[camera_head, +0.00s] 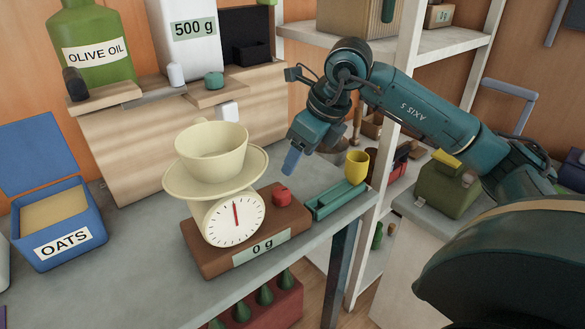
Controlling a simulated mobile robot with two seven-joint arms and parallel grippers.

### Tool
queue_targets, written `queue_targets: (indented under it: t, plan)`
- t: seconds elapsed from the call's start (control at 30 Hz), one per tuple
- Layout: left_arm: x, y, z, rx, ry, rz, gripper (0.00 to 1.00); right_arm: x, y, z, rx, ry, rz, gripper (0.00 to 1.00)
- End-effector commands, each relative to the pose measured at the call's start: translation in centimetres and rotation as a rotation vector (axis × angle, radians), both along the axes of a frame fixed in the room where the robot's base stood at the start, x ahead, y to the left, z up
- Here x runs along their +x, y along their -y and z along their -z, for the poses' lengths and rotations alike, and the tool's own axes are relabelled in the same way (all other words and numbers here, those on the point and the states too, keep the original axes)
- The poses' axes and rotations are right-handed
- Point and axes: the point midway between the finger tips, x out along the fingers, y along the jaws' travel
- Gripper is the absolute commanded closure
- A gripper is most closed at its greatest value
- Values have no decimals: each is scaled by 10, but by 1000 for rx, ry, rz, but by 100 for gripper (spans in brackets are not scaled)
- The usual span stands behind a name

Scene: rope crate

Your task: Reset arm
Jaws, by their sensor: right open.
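My right gripper (294,160) hangs in the air at the end of the teal right arm (420,110). It points down, just right of the cream bowl and above the back right part of the scale base. Its jaws are open, with no object seen between them; one blue fingertip shows most clearly. The arm reaches in from the right, in front of the white shelf frame. My left gripper is out of view.
A kitchen scale (234,218) with a cream bowl (212,150) stands on the grey counter (130,270). A teal tray (335,200) and a yellow cup (357,166) are near the counter's right edge. An open blue oats box (58,225) stands left.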

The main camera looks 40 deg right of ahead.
Motion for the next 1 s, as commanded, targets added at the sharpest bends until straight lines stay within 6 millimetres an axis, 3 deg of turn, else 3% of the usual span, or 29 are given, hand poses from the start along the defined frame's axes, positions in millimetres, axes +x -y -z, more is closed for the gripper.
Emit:
queue_targets:
  t: [0.2, 0.77, 0.87, 1.0]
  plan:
    - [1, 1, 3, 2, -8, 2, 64, -6, 2, -14, 0, 0, -1, 41]
    - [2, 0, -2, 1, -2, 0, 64, -6, 2, -16, 0, 0, 0, 41]
    - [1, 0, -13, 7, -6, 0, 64, -6, 2, -29, 0, 1, 0, 41]
    - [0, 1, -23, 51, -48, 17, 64, -6, 2, -63, 0, 1, 0, 41]
